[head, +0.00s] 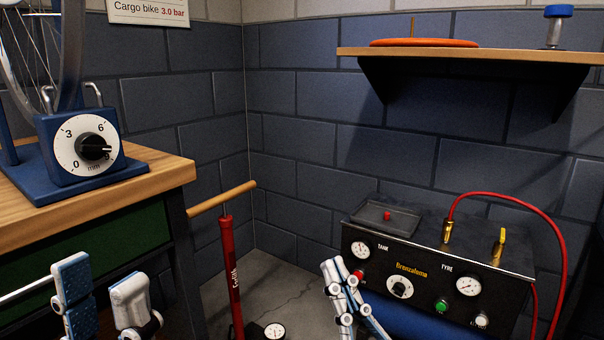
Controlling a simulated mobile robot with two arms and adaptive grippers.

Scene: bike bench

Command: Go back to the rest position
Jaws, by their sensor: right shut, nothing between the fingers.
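My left gripper (103,288) is at the bottom left, in front of the workbench (120,192). Its two fingers stand apart with nothing seen between them. My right gripper (332,268) is at the bottom centre, in front of the left side of the compressor panel (420,272). Its fingers are shut and empty. The arms behind both grippers are out of the frame.
A red floor pump (230,270) with a wooden handle stands between my grippers. A red hose (540,210) arches at the right. A wall shelf (480,53) holds an orange disc (425,43).

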